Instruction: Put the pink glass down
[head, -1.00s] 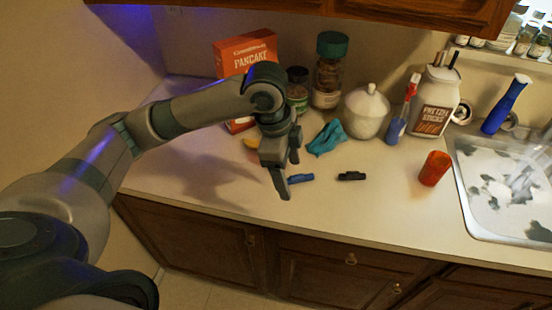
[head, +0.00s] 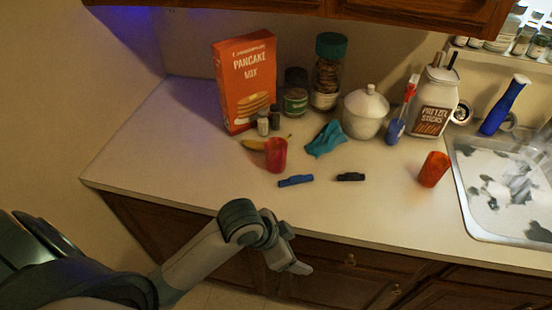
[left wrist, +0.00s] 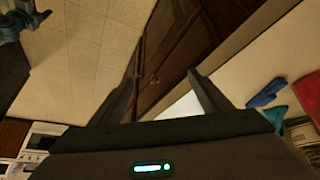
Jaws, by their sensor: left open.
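The pink glass (head: 276,155) stands upright on the counter in the head view, in front of the pancake mix box and left of the teal cloth. Nothing holds it. A pinkish-red patch at the right edge of the left wrist view (left wrist: 307,90) looks like part of it. My left gripper (head: 298,268) is off the counter's front edge, before the cabinet doors and well apart from the glass. In the left wrist view its two fingers (left wrist: 165,88) are spread with nothing between them. My right gripper does not show.
A blue marker-like object (head: 296,181) and a black one (head: 351,177) lie in front of the teal cloth (head: 326,139). A banana (head: 254,144) lies behind the glass. An orange cup (head: 433,169) stands near the sink (head: 470,226). The counter's front left is clear.

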